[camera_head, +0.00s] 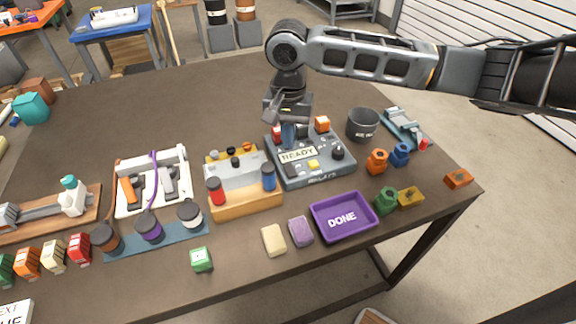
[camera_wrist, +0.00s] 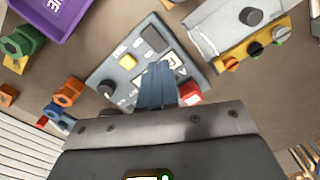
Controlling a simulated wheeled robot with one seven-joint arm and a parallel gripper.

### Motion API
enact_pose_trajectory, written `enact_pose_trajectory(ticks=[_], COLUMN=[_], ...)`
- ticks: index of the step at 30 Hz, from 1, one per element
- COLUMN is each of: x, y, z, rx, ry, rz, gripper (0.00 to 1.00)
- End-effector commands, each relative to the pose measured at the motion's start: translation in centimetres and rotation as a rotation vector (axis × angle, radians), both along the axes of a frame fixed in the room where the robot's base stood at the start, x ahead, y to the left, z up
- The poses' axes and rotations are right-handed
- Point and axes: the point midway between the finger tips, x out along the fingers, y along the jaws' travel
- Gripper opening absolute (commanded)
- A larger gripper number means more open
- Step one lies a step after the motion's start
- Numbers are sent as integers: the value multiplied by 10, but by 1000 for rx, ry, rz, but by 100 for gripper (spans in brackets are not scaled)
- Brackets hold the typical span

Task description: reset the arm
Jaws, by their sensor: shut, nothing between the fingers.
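My gripper (camera_head: 288,138) points down over the back part of a grey control box with a white READY label (camera_head: 297,156). Its blue-grey fingers are together with nothing between them. They also show in the wrist view (camera_wrist: 158,80), in front of the box's panel (camera_wrist: 115,85), covering part of the label. I cannot tell whether the fingertips touch the box. The arm comes in from the right and bends down at the elbow above the table.
A dark cup (camera_head: 362,125) stands to the right. A purple DONE tray (camera_head: 343,216) lies in front, and a yellow-based fixture (camera_head: 243,203) at left.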

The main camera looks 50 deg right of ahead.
Motion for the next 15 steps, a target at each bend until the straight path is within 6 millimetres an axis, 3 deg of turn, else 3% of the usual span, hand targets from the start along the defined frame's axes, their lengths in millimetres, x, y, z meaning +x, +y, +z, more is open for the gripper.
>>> enact_pose_trajectory(ticks=[11,14,15], x=[2,13,21], y=[3,22,37], z=[0,0,1], rx=[5,38,65], ry=[-5,-47,-79], rz=[5,38,62], gripper=[0,0,0])
